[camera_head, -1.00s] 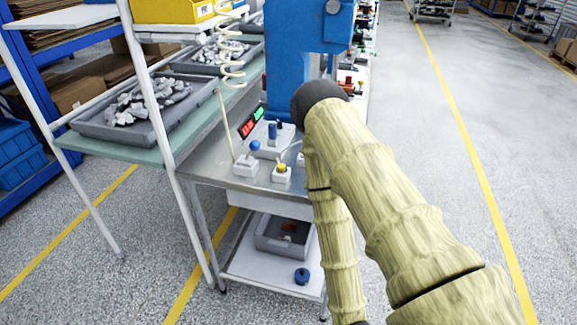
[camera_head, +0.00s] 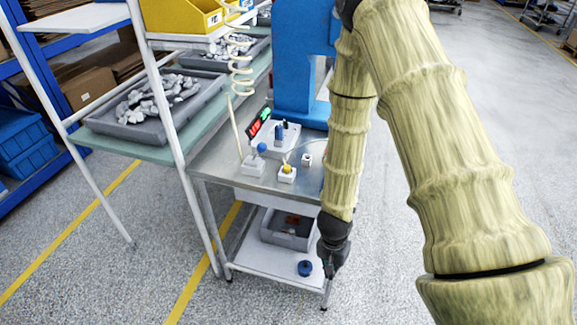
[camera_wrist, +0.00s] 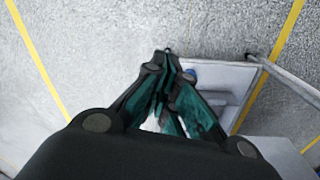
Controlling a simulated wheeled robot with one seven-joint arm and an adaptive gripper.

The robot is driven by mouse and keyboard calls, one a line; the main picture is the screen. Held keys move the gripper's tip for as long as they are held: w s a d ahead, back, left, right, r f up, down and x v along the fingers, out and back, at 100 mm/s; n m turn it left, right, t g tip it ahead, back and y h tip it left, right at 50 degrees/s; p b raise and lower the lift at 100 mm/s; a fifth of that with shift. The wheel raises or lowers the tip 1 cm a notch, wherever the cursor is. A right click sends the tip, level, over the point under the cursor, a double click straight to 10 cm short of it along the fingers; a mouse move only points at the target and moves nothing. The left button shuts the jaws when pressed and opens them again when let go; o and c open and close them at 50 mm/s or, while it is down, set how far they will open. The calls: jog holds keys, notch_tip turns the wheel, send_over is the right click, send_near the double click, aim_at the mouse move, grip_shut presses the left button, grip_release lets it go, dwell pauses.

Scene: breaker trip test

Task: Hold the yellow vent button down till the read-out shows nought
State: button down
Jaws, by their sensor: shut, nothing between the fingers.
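The yellow vent button (camera_head: 287,168) sits on a small white box (camera_head: 286,178) near the front edge of the metal bench top. The read-out (camera_head: 259,122) stands behind it, with red and green lit areas; its figures are too small to read. My gripper (camera_head: 329,275) hangs low in front of the bench's right front corner, below the bench top and apart from the button. In the wrist view my gripper (camera_wrist: 168,55) is shut and empty, pointing down over the floor and the lower shelf. The yellow button is not visible in the wrist view.
A blue-topped control (camera_head: 262,148) stands left of the button, and a small white box (camera_head: 307,159) to its right. A blue press frame (camera_head: 300,60) rises behind. The lower shelf (camera_head: 262,262) holds a grey bin (camera_head: 287,240) and a blue knob (camera_head: 305,268).

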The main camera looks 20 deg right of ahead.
jog(key=w+a+r+m+t+y, duration=0.1)
jog(key=w+r+m, duration=0.1)
jog(key=w+r, duration=0.2)
jog(key=w+a+r+m+t+y, duration=0.1)
jog(key=w+r+m, duration=0.1)
jog(key=w+r, duration=0.3)
jog(key=w+a+r+m+t+y, duration=0.1)
jog(key=w+a+r+m, duration=0.1)
jog(key=w+r, duration=0.3)
jog(key=shift+w+a+r+y, duration=0.15)
jog(key=shift+w+y, duration=0.25)
jog(key=shift+w, duration=1.15)
notch_tip(320, 180, up, 16)
jog(key=m+t+y, duration=0.3)
jog(key=m+t, duration=0.1)
jog(key=t, duration=0.1)
send_over(285, 168)
jog(key=shift+s, duration=0.1)
jog(key=shift+f, duration=0.25)
jog(key=shift+f+b, duration=2.35)
jog(key=shift+f, duration=1.35)
jog(key=shift+f+b, duration=0.7)
jog(key=shift+b, duration=0.2)
jog(key=shift+f+b, duration=0.9)
jog(key=shift+b, duration=0.6)
